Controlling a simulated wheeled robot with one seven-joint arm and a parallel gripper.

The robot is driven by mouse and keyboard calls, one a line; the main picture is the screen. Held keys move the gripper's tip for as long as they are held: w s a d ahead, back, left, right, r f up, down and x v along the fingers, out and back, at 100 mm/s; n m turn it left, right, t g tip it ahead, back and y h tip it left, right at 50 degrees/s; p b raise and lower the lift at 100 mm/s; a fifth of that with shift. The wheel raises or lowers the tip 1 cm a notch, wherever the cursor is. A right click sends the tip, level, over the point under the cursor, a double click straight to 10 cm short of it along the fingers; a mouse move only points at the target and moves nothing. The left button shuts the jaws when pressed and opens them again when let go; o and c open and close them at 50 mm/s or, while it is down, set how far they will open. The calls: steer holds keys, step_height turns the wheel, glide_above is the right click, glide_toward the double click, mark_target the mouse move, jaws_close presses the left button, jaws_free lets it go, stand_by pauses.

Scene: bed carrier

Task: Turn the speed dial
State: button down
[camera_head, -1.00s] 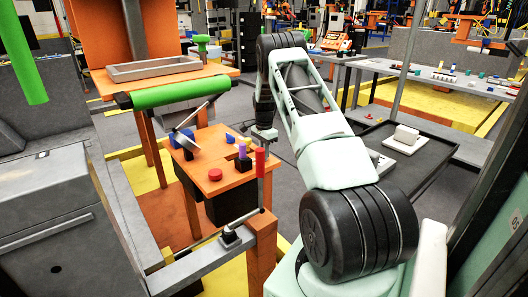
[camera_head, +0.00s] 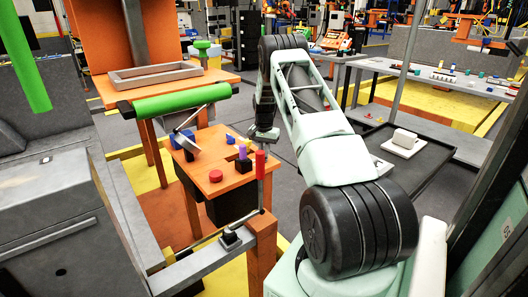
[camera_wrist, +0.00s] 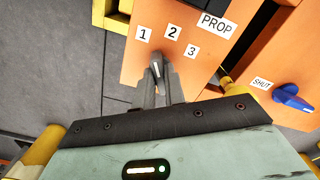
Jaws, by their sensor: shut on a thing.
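In the wrist view, an orange panel (camera_wrist: 195,60) carries the labels 1, 2 and 3 in an arc, with a PROP label above them. The speed dial (camera_wrist: 157,67) sits below the arc, a small dark knob with a white mark, mostly hidden by my fingers. The mark runs roughly up the picture, toward the gap between 1 and 2. My gripper (camera_wrist: 158,77) is shut on the dial at its fingertips. In the head view, my gripper (camera_head: 263,132) is at the back right edge of the orange console (camera_head: 222,192); the dial is hidden there.
A blue knob (camera_wrist: 291,97) beside a SHUT label is right of the dial. On the console top are a red button (camera_head: 215,176), a purple peg (camera_head: 242,151) and a red-handled lever (camera_head: 260,165). A green roller (camera_head: 180,102) lies left. Grey floor (camera_wrist: 60,60) is open beside the panel.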

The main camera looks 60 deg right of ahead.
steer(key=shift+n, duration=1.2)
steer(key=c, duration=1.5)
jaws_free()
steer(key=shift+o, duration=0.2)
step_height(320, 180, up, 18)
steer(key=shift+f, duration=0.25)
